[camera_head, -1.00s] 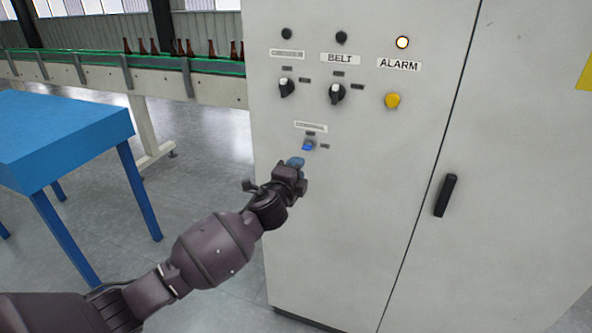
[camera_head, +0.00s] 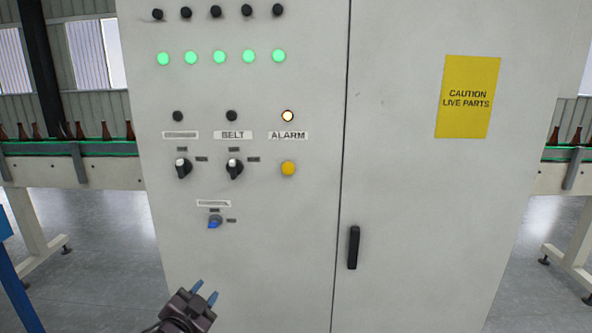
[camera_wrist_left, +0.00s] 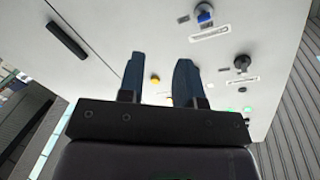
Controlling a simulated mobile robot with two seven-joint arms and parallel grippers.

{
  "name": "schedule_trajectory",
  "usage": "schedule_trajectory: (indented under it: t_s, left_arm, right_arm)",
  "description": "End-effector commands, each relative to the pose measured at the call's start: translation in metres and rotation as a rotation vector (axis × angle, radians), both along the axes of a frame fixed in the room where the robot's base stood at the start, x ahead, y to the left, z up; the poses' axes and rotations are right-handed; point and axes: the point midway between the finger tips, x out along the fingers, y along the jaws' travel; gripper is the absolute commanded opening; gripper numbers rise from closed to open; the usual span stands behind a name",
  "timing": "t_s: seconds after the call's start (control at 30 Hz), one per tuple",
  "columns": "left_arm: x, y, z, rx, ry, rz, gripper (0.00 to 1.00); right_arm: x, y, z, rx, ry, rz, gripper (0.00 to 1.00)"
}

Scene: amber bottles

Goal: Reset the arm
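My left gripper (camera_head: 204,291) is at the bottom of the head view, below the blue knob (camera_head: 215,222) on the grey cabinet (camera_head: 270,260). Its two blue fingers are apart with nothing between them. In the left wrist view the same gripper (camera_wrist_left: 158,80) shows its fingers spread, pointing toward the cabinet face. The blue knob (camera_wrist_left: 204,14) also shows there at the top, clear of the fingers. My right gripper is in neither view.
The cabinet has two black knobs (camera_head: 183,168) (camera_head: 235,168), a yellow button (camera_head: 288,168) under a lit alarm lamp (camera_head: 288,116), and a black door handle (camera_head: 353,247). A conveyor (camera_head: 60,148) with amber bottles runs behind. A blue table (camera_head: 8,250) shows at the left edge.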

Motion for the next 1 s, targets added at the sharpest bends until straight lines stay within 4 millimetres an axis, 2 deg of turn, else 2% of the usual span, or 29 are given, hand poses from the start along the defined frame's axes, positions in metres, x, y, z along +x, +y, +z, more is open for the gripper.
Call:
schedule_trajectory:
  t_s: [0.03, 0.3, 0.5, 0.7, 0.83, 1.0]
  left_arm:
    - [-0.017, 0.004, -0.017, -0.063, 0.037, 0.012, 0.32]
    - [-0.106, 0.030, -0.089, -0.346, 0.207, 0.114, 0.32]
    - [-0.181, 0.052, -0.140, -0.455, 0.329, 0.228, 0.32]
    - [-0.250, 0.068, -0.183, -0.486, 0.442, 0.335, 0.32]
    - [-0.277, 0.071, -0.198, -0.489, 0.488, 0.366, 0.32]
    - [-0.287, 0.073, -0.204, -0.486, 0.506, 0.377, 0.32]
  right_arm:
    - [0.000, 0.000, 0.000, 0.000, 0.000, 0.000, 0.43]
    - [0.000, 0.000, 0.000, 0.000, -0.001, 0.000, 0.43]
    - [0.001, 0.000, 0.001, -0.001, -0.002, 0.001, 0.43]
    - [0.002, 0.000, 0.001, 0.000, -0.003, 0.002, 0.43]
    - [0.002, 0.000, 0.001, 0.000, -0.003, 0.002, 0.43]
    - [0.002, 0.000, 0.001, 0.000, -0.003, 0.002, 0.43]
